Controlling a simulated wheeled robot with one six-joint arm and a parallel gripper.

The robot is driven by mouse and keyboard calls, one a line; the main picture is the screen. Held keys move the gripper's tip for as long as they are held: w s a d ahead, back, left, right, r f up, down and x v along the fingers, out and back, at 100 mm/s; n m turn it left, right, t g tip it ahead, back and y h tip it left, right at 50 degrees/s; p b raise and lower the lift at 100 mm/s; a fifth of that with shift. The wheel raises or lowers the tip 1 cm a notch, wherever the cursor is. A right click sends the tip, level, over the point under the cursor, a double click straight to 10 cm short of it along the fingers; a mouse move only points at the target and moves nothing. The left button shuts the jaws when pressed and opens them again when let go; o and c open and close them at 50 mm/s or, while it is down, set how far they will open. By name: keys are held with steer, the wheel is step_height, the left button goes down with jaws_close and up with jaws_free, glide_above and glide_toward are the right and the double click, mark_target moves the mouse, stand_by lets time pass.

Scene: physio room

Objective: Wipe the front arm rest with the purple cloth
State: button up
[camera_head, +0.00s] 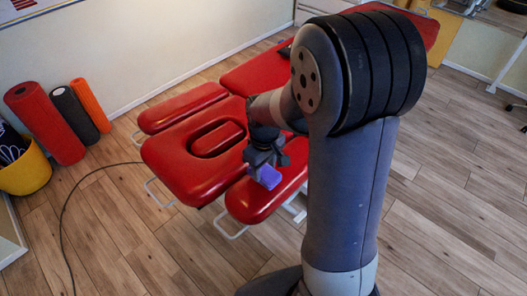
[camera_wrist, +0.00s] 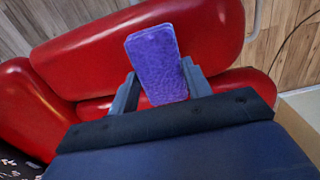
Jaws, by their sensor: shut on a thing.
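My gripper (camera_head: 266,163) is shut on the purple cloth (camera_head: 268,177), a folded pad. The cloth sticks out between the two fingers in the wrist view (camera_wrist: 157,62). In the head view the cloth is over the near red arm rest (camera_head: 248,203), close to its upper surface. I cannot tell whether it touches. The arm rest is a padded red bar beside the head section (camera_head: 175,165) of the treatment table. My arm hides the arm rest's right end.
The far arm rest (camera_head: 183,107) lies beyond the head section. Foam rollers (camera_head: 45,122) and a yellow bin (camera_head: 27,172) stand at the left. A black cable (camera_head: 68,205) runs over the wooden floor. Floor in front of the table is free.

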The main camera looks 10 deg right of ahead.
steer(key=shift+r+p, duration=1.9)
steer(key=shift+r, duration=0.7)
